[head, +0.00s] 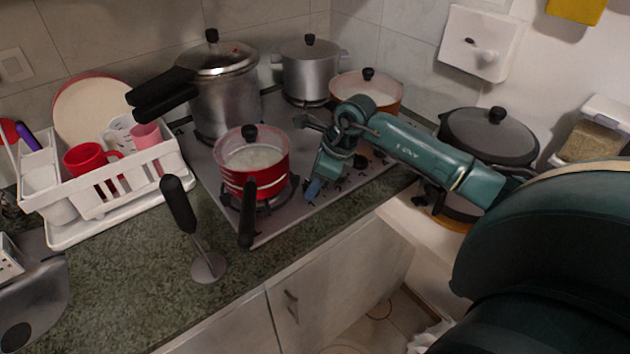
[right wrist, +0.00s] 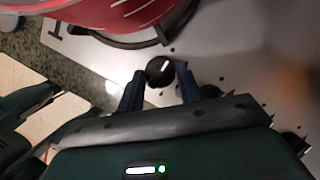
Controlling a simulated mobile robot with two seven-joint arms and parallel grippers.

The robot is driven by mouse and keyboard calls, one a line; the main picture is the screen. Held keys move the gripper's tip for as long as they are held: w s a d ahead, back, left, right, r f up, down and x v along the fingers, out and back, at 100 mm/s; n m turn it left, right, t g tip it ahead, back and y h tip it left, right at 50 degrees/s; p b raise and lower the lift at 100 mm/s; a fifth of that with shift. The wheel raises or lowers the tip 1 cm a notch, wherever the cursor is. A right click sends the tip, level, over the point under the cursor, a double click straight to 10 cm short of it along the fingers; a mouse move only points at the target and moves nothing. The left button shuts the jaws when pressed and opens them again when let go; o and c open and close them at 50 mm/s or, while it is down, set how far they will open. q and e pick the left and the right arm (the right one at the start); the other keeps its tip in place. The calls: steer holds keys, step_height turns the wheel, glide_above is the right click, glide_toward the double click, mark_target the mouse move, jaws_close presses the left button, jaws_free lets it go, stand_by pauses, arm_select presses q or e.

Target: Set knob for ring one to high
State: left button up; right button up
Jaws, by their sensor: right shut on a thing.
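A black round knob (right wrist: 160,71) with a white pointer line sits on the stove's steel top, close to the red pot. The line points up and slightly right in the right wrist view. My right gripper (right wrist: 160,84) is shut on this knob, with one finger on each side of it. In the head view my right gripper (head: 313,188) reaches down to the stove top (head: 303,219) near its front edge, right of the red pot (head: 262,180), and hides the knob. My left gripper is not in view.
The red pot's black handle (head: 247,215) sticks out over the front edge. A pressure cooker (head: 225,95), a grey pot (head: 309,70) and an orange pot (head: 368,92) stand behind. A hand blender (head: 183,210) stands on the counter, beside a white dish rack (head: 110,205).

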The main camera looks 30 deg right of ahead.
steer(key=m+t+h+b, duration=0.1)
steer(key=m, duration=0.2)
steer(key=shift+a+m, duration=0.1)
steer(key=shift+m, duration=0.3)
steer(key=shift+m+h+b, duration=0.4)
steer(key=shift+m+b, duration=0.15)
steer(key=shift+m, duration=0.35)
steer(key=shift+a+m+h+b, duration=0.1)
steer(key=shift+m+h+b, duration=0.25)
steer(key=shift+m, duration=0.35)
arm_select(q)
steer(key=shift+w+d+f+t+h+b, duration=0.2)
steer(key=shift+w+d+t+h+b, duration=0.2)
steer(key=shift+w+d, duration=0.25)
arm_select(e)
steer(key=shift+m+h, duration=0.35)
steer(key=shift+m, duration=0.65)
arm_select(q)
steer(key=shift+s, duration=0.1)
arm_select(e)
steer(key=shift+r, duration=0.1)
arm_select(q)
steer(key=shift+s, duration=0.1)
arm_select(e)
steer(key=o, duration=1)
steer(key=shift+s+a, duration=0.1)
